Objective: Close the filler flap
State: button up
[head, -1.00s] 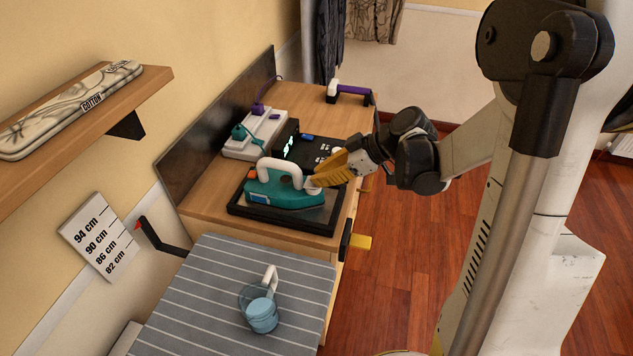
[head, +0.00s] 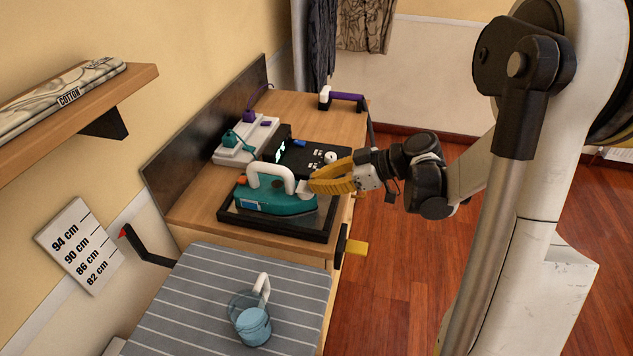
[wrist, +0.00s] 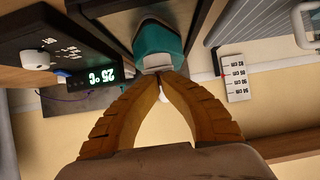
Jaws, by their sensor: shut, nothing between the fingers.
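A teal iron (head: 275,202) with a white handle sits in a black-framed tray (head: 233,218) on the wooden cabinet. The small white filler flap (head: 304,188) is at the iron's right end in the head view. In the wrist view the iron (wrist: 158,35) is at top centre, with the white part (wrist: 157,61) just beyond my fingertips. My gripper (head: 313,184) has yellow fingers, shut and empty, with the tips at or very near the flap. In the wrist view the gripper tips (wrist: 167,77) meet below it. I cannot tell whether they touch or how far the flap stands open.
A black control panel (head: 300,157) reading 25 °C lies behind the iron. A white station (head: 240,145) and a purple-handled tool (head: 343,99) are farther back. A blue measuring cup (head: 252,326) stands on the striped board (head: 190,300). Open floor lies right of the cabinet.

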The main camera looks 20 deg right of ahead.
jog(key=o, duration=0.7)
jog(key=shift+a+f, duration=0.1)
jog(key=v, duration=1.2)
